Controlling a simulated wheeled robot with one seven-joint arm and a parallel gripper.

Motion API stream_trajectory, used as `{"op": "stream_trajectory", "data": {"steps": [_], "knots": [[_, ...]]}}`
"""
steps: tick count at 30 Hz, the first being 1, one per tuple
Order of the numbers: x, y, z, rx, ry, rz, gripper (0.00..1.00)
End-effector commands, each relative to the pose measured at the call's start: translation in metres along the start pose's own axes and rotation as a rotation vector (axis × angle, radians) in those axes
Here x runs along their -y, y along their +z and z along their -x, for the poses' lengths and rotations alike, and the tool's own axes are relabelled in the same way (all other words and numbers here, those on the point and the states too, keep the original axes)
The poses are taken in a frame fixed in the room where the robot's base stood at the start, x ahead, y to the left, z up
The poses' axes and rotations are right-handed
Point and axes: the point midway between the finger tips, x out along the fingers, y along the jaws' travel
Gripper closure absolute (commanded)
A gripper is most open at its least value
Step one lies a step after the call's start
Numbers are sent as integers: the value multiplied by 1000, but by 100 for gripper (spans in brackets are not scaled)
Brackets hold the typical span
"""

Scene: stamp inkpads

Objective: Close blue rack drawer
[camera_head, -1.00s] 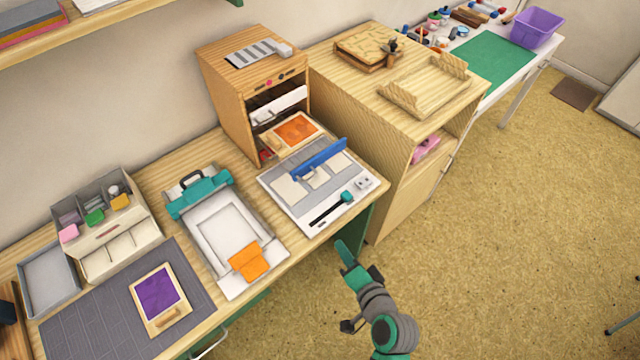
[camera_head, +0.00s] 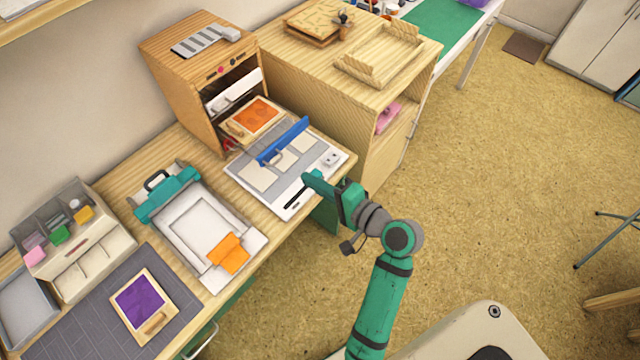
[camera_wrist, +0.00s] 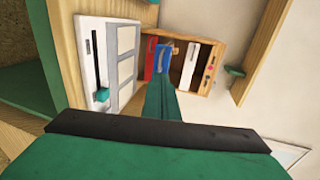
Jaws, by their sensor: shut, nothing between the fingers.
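The wooden drawer rack (camera_head: 187,95) stands at the back of the desk. A wooden tray with an orange pad (camera_head: 256,113) juts from its opening, below a white drawer front (camera_head: 236,90). A bit of red (camera_head: 229,145) shows low in the rack. The wrist view shows the rack sideways, with a red panel (camera_wrist: 150,57) and a small blue patch (camera_wrist: 163,57). My gripper (camera_head: 308,178) is shut and empty, over the board's front right part.
A teal-clamped frame (camera_head: 172,192) with an orange piece lies left of the board. A purple pad (camera_head: 142,301) lies on a grey mat. A wooden cabinet (camera_head: 385,150) stands close right of the rack.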

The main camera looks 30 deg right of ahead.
Motion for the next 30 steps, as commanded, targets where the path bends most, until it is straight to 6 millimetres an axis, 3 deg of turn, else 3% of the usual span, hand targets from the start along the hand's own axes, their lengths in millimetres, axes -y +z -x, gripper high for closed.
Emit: {"op": "stream_trajectory", "data": {"steps": [9,15,30], "knots": [[0,1,-59,3,0,1,100],[0,0,-82,1,0,1,100],[0,0,-91,-1,1,1,100]]}}
